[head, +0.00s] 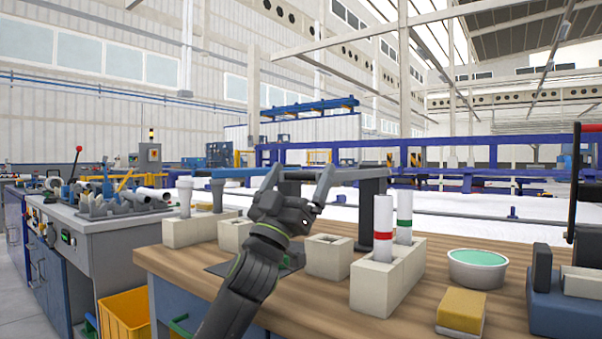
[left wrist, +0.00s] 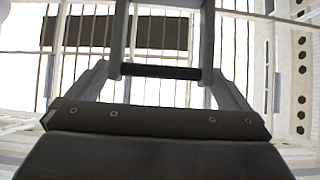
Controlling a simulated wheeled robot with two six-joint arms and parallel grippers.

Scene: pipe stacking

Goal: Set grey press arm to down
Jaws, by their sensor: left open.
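A dark grey bar (head: 345,175), which looks like the grey press arm, runs about level from the top of a grey post (head: 367,212). Its left part passes behind my left gripper (head: 298,182), which is raised with its two fingers apart and pointing up. In the left wrist view, the open fingers frame a short dark crossbar (left wrist: 160,72) with a gap beyond it. I cannot tell whether the fingers touch the bar. My right gripper is not in view.
On the wooden bench (head: 425,310) stand beige blocks (head: 376,286), one holding a red-banded pipe (head: 383,228) and a green-banded pipe (head: 404,217). A bowl (head: 477,268), a yellow sponge (head: 461,309) and a blue-grey fixture (head: 545,305) are at right. A yellow crate (head: 124,315) is at lower left.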

